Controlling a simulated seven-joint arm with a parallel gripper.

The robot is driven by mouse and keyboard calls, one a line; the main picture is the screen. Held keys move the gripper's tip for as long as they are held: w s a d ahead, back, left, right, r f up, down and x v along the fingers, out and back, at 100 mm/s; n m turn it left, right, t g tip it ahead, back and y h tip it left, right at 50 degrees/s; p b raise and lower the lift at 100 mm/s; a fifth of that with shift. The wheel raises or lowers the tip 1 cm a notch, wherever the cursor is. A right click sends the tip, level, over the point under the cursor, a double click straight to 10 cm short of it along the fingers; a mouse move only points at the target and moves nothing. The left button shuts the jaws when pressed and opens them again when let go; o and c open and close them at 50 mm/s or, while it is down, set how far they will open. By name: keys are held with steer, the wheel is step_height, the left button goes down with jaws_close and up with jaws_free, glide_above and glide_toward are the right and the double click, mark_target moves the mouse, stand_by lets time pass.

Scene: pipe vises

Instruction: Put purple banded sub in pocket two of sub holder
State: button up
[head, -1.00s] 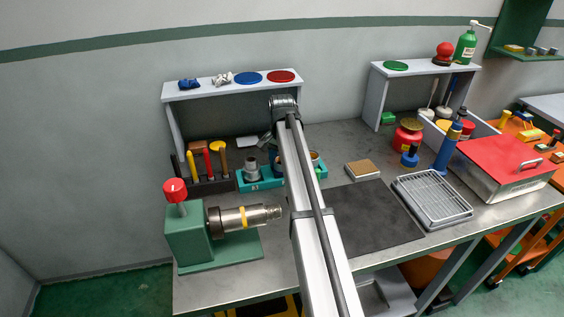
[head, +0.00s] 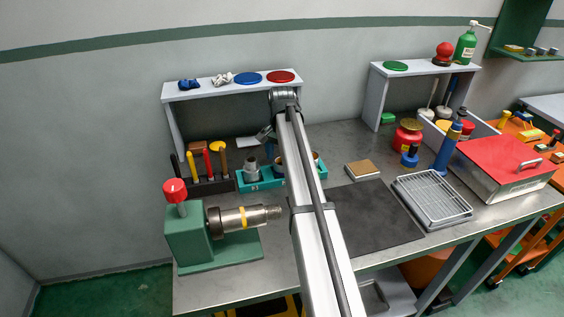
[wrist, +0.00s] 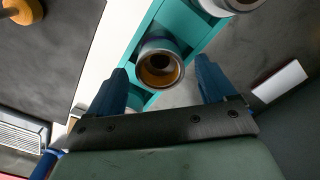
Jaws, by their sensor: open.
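The teal sub holder (head: 248,186) sits on the bench behind the vise, partly hidden by my arm. Grey metal subs (head: 252,167) stand upright in it. In the wrist view, a round sub (wrist: 160,63) with a brown bore stands in the holder (wrist: 128,55), seen from above between my fingers. Another sub (wrist: 226,5) is cut off at the top edge. My gripper (wrist: 160,88) is open, with blue fingers apart on either side and nothing held. In the head view it is mostly hidden behind my arm.
A green vise (head: 188,238) with a red knob holds a yellow-banded pipe (head: 243,216) at front left. Upright-handled tools (head: 208,165) stand left of the holder. A dark mat (head: 370,215) and wire tray (head: 432,197) lie to the right. A shelf (head: 232,88) stands behind.

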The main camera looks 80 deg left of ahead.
step_height(320, 180, up, 10)
steer(key=shift+f, duration=0.25)
stand_by(0.6)
